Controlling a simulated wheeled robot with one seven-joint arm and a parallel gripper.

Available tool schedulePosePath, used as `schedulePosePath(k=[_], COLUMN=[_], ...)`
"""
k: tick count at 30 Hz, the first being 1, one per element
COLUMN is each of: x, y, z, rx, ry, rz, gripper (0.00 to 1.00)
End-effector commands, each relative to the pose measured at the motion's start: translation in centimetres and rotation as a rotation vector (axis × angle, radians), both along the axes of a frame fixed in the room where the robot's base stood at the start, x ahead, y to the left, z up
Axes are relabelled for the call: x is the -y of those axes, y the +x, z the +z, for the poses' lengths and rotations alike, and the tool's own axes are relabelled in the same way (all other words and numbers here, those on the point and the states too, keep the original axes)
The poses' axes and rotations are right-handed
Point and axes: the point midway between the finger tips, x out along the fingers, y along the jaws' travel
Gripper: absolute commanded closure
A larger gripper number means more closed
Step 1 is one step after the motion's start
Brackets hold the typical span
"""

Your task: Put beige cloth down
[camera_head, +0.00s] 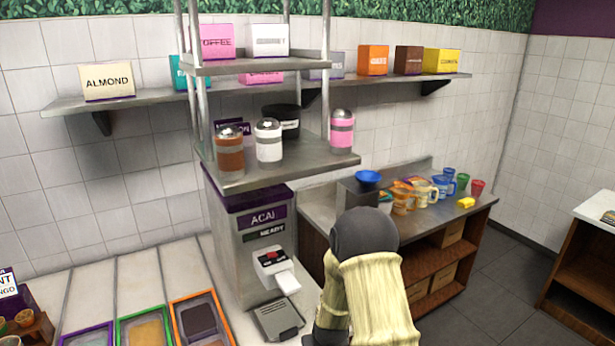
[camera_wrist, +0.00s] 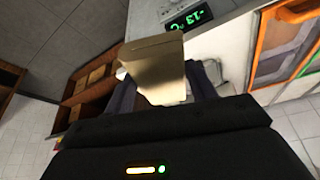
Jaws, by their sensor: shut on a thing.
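My gripper (camera_wrist: 162,92) shows in the wrist view, with its dark fingers on both sides of a beige cloth (camera_wrist: 155,58). It is shut on the cloth, which sticks out beyond the fingertips as a flat, stiff-looking piece. Behind it are a pale counter side and a grey floor. I cannot tell whether the cloth touches any surface. In the head view my arm fills the lower middle, and neither the gripper nor the cloth can be made out there.
An acai machine (camera_head: 262,240) stands left of my arm, beside orange- and green-rimmed topping trays (camera_head: 178,305). A steel counter (camera_head: 320,207) with several cups and jugs lies behind the arm. In the wrist view, a green display (camera_wrist: 190,17) reads -13 °C.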

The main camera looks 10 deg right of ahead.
Motion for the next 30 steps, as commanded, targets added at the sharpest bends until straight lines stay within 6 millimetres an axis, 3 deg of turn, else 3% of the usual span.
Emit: schedulePosePath(k=[1,10,12,17,23,30], x=[0.0,0.0,-0.1,0.0,0.1,0.1], y=[0.0,0.0,0.0,0.2,0.5,0.8], z=[1.8,5.4,4.7,7.9,13.0,22.2], rx=[0.000,0.000,-0.001,0.006,0.009,0.014], ry=[0.000,0.000,-0.002,0.000,-0.001,-0.001], rz=[0.000,0.000,0.004,0.016,0.043,0.092], gripper=[0.66,0.66,0.66,0.66,0.66,0.66])
